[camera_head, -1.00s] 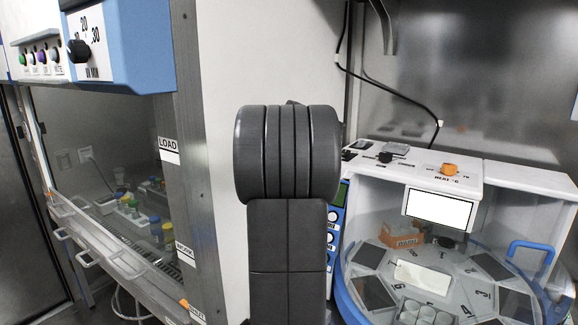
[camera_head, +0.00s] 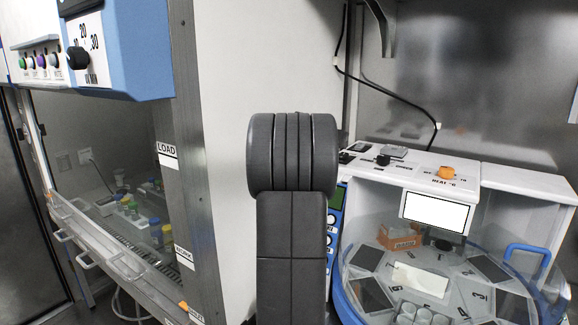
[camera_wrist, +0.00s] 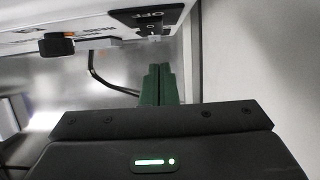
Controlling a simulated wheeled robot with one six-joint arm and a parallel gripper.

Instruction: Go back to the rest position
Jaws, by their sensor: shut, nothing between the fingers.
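My gripper (camera_wrist: 158,84) shows in the wrist view as two dark green fingers, closed together with nothing between them. It points toward a bare metallic wall, and its fingertips touch nothing that I can make out. In the head view my black arm stands upright in the middle and hides what is behind it. My gripper cannot be seen there.
A cabinet with a sash and a LOAD label (camera_head: 167,150) stands at left, with several capped bottles inside. At right is a white machine with a round numbered deck (camera_head: 376,292), a blank screen (camera_head: 436,211) and an orange knob (camera_head: 446,172). In the wrist view a black knob (camera_wrist: 57,46) and a black switch plate (camera_wrist: 150,18) hang close overhead. A pale panel fills the right.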

